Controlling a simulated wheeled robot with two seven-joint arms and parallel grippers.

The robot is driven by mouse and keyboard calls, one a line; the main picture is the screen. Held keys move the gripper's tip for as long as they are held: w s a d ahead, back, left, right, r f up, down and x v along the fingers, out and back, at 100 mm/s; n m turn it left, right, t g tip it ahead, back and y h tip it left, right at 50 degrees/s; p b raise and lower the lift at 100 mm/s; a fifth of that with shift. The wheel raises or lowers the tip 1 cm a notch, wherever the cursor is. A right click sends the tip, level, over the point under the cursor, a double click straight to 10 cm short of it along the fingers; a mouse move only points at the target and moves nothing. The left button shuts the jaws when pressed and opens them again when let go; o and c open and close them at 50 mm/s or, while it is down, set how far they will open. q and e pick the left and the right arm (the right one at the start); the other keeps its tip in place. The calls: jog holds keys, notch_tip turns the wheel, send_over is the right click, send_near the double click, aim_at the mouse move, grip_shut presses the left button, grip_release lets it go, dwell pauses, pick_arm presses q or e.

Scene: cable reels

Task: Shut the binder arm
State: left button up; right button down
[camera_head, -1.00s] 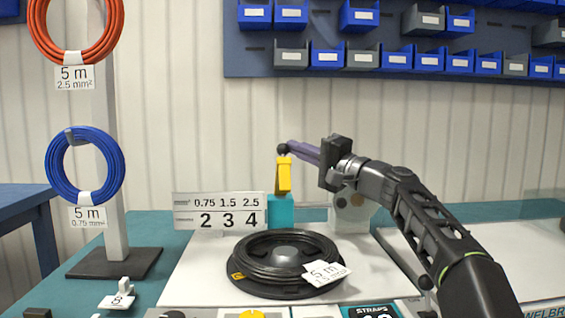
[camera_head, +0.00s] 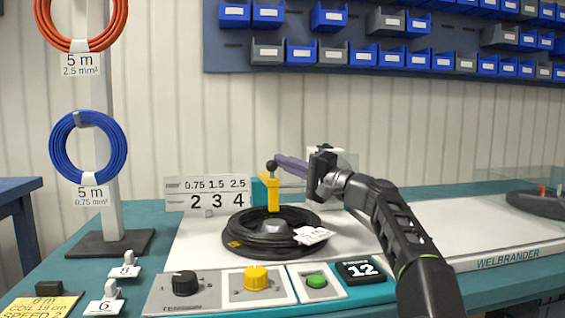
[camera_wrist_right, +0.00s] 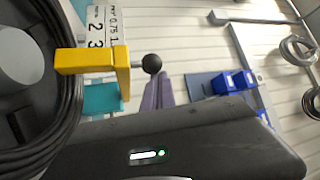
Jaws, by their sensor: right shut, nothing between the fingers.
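The binder arm (camera_head: 273,195) is a yellow bar with a black ball knob (camera_head: 271,165) at its top. It stands in front of a teal post (camera_head: 258,190) and its lower end reaches over the black cable coil (camera_head: 240,240). In the right wrist view the yellow arm (camera_wrist_right: 95,60) shows an L shape beside the coil, with the ball (camera_wrist_right: 152,64) sticking out. My right gripper (camera_head: 280,161) is shut and empty, its purple fingertips close beside the ball; contact is unclear. In the wrist view its fingers (camera_wrist_right: 157,90) lie just below the ball. My left gripper is out of view.
A number plate (camera_head: 207,193) stands left of the post. A front panel carries a black tension knob (camera_head: 185,283), a yellow knob (camera_head: 256,278), a green button (camera_head: 317,282) and a "12" display (camera_head: 360,271). Blue and orange coils hang at left. The white board at right is mostly clear.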

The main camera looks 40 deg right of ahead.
dwell(0.3)
jog(key=b+v, duration=0.1)
jog(key=v, duration=0.6)
jog(key=shift+s, duration=0.35)
jog(key=shift+d+f, duration=0.1)
jog(key=shift+d, duration=0.05)
